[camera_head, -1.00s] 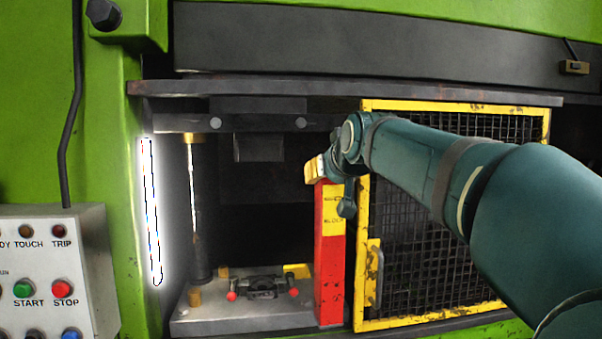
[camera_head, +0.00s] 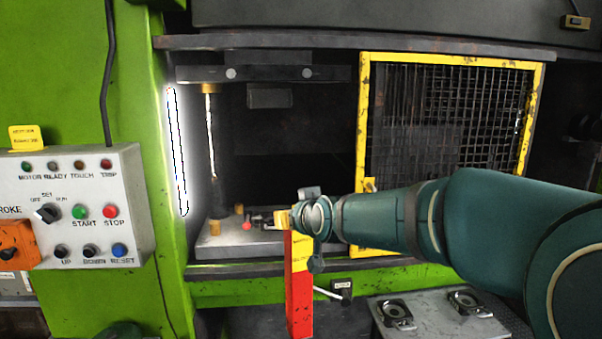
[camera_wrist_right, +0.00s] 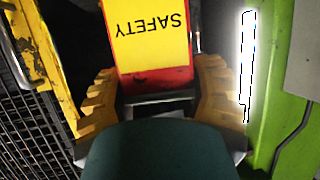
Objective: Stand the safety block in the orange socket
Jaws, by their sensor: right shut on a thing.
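The safety block (camera_head: 299,285) is a tall red and yellow bar, held upright in front of the press bed. My right gripper (camera_head: 284,217) is shut on its upper end. In the right wrist view the block's yellow face with "SAFETY" on it (camera_wrist_right: 150,30) lies between the ridged yellow fingers of the right gripper (camera_wrist_right: 157,78). The block's lower end is near the bottom of the head view; I cannot tell if it touches anything. I see no clear orange socket. My left gripper is not in view.
The press bed (camera_head: 222,248) lies behind the block. A yellow-framed mesh guard (camera_head: 364,130) stands at the right of the opening. A control box (camera_head: 120,180) and an orange fitting with a black knob (camera_head: 20,236) are at left. A grey plate with two black fittings (camera_head: 425,325) is lower right.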

